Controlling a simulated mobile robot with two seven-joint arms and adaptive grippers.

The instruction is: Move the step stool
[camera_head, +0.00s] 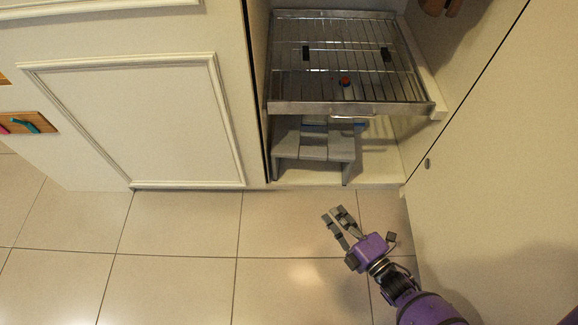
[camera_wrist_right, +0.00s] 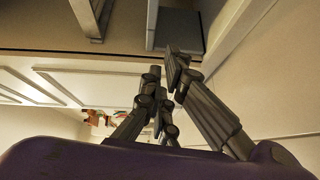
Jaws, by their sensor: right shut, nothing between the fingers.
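The grey step stool (camera_head: 313,147) stands in the bottom of the open cubby, under the wire rack; its upper rear part is partly hidden by the rack. My right gripper (camera_head: 335,214) is over the floor tiles in front of the cubby, apart from the stool, with its fingers pointing toward it. The fingers are shut with nothing held. In the right wrist view the gripper (camera_wrist_right: 167,68) points toward grey parts at the top that look like the stool (camera_wrist_right: 179,29). My left gripper is not in view.
A metal wire rack (camera_head: 350,60) spans the cubby above the stool, with a small red-topped item (camera_head: 345,81) at it. A white panelled door (camera_head: 130,110) is at left, and a pale panel (camera_head: 500,150) at right. The tiled floor (camera_head: 185,240) in front is clear.

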